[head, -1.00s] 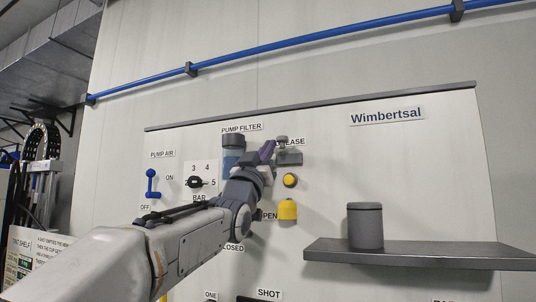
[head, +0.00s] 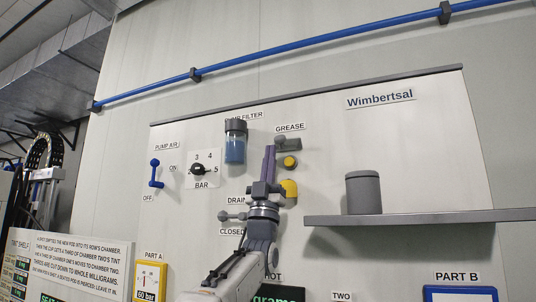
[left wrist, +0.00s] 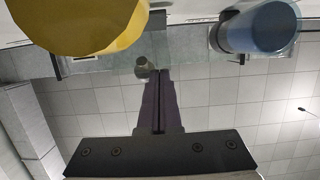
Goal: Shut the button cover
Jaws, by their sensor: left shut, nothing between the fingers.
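A grey, slightly see-through flap (head: 291,144) under the GREASE label looks like the button cover. It stands out from the panel, raised, above a round yellow button (head: 290,162). A small knob (left wrist: 145,68) shows at its edge in the left wrist view. My left gripper (head: 270,149) points up, its fingers shut and empty, just left of the flap and button. In the left wrist view the fingertips (left wrist: 160,71) appear close beside the knob; I cannot tell whether they touch. My right gripper is not in view.
A yellow domed fitting (head: 290,188) sits below the button, close to my left wrist. The blue pump filter (head: 235,144) is to the left, and the drain lever (head: 232,216) lower left. A shelf (head: 420,217) with a grey canister (head: 363,193) is to the right.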

